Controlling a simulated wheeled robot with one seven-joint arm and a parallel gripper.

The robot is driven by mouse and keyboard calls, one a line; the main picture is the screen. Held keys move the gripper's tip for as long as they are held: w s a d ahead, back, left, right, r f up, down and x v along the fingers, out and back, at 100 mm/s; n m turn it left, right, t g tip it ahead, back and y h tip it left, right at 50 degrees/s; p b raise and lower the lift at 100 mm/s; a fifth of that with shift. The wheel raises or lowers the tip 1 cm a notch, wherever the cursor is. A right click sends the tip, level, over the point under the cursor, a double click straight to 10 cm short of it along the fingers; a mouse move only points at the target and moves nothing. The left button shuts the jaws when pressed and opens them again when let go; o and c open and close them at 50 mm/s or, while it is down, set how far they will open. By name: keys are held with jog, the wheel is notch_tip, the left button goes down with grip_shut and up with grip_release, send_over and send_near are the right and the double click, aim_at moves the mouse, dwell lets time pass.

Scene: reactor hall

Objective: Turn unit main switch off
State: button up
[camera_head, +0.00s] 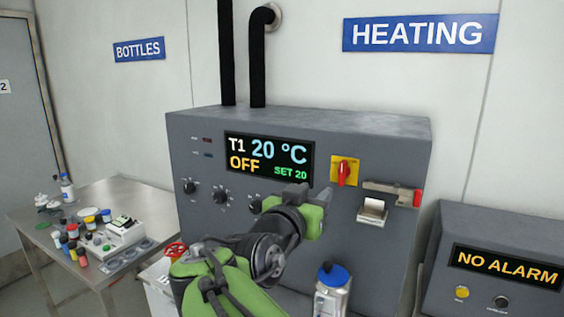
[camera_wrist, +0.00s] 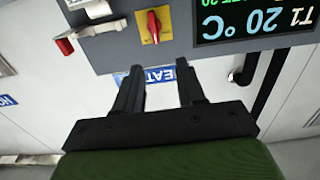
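The unit main switch (camera_head: 344,170) is a red rotary handle on a yellow plate, right of the display on the grey heating unit (camera_head: 400,270). Its handle looks roughly upright. The display (camera_head: 269,159) reads T1 20 °C, OFF, SET 20. My gripper (camera_head: 318,204) is in front of the unit, below and a little left of the switch. The wrist view is upside down. There the switch (camera_wrist: 153,27) shows clear beyond the fingers. The two fingers (camera_wrist: 160,88) stand apart with nothing between them.
A lever latch with a red end (camera_head: 417,197) sits right of the switch, above a small white-topped part (camera_head: 372,209). A blue-capped canister (camera_head: 332,290) stands below. A NO ALARM box (camera_head: 505,264) is right; a cluttered steel table (camera_head: 150,200) is left.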

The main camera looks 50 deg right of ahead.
aim_at(342, 169)
jog(key=d+p, duration=0.1)
jog(key=d, duration=0.4)
jog(key=d+p, duration=0.1)
jog(key=d, duration=0.3)
jog(key=w+d+p, duration=0.1)
jog(key=d+p, duration=0.1)
jog(key=d, duration=0.3)
jog(key=shift+d+r, duration=0.2)
jog(key=shift+d, duration=0.15)
jog(key=shift+w+d+f, duration=0.1)
jog(key=shift+w+d, duration=0.1)
jog(key=shift+d, duration=0.15)
jog(key=shift+a, duration=0.1)
grip_shut()
